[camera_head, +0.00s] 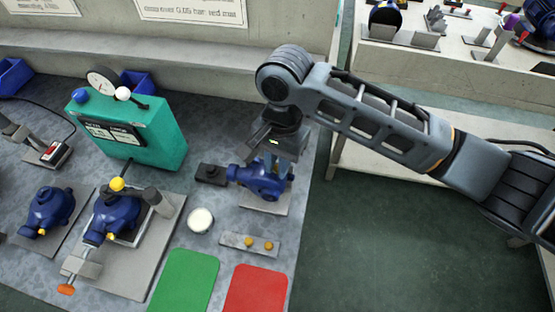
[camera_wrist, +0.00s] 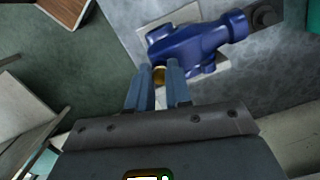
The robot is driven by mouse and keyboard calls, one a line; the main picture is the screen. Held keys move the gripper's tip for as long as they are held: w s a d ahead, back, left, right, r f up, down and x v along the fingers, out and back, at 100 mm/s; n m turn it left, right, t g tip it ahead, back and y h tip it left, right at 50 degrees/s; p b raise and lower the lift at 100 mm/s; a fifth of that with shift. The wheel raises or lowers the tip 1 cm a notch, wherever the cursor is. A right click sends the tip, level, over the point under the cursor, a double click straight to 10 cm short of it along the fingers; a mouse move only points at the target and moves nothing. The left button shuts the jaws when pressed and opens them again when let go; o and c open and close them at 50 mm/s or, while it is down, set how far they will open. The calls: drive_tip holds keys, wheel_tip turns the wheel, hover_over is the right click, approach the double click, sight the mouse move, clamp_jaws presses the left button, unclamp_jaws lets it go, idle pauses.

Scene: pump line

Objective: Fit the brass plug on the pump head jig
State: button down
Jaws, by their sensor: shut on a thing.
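My gripper (camera_head: 286,165) is at the right-hand blue pump head (camera_head: 258,180), which sits on a pale jig plate (camera_head: 262,208). In the wrist view, the fingers of my gripper (camera_wrist: 160,84) are shut on a brass plug (camera_wrist: 159,74), mostly hidden between them. The plug is right beside the near side of the blue pump head (camera_wrist: 195,48). I cannot tell whether it is seated in the pump head or only close to it. The head view hides the plug behind my gripper and the pump.
A grey strip (camera_head: 231,240) holds two brass plugs. Left of it are a white round dish (camera_head: 200,219) and a clamped blue pump (camera_head: 115,217). A green mat (camera_head: 186,283) and a red mat (camera_head: 257,290) lie in front. A teal gauge box (camera_head: 150,140) stands behind.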

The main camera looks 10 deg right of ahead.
drive_tip(key=shift+f, duration=0.25)
idle(0.6)
unclamp_jaws()
idle(0.9)
drive_tip(key=shift+r, duration=0.15)
wheel_tip(320, 180, up, 3)
drive_tip(key=p, duration=0.3)
drive_tip(key=shift+r+p, duration=0.4)
drive_tip(key=shift+r, duration=2.45)
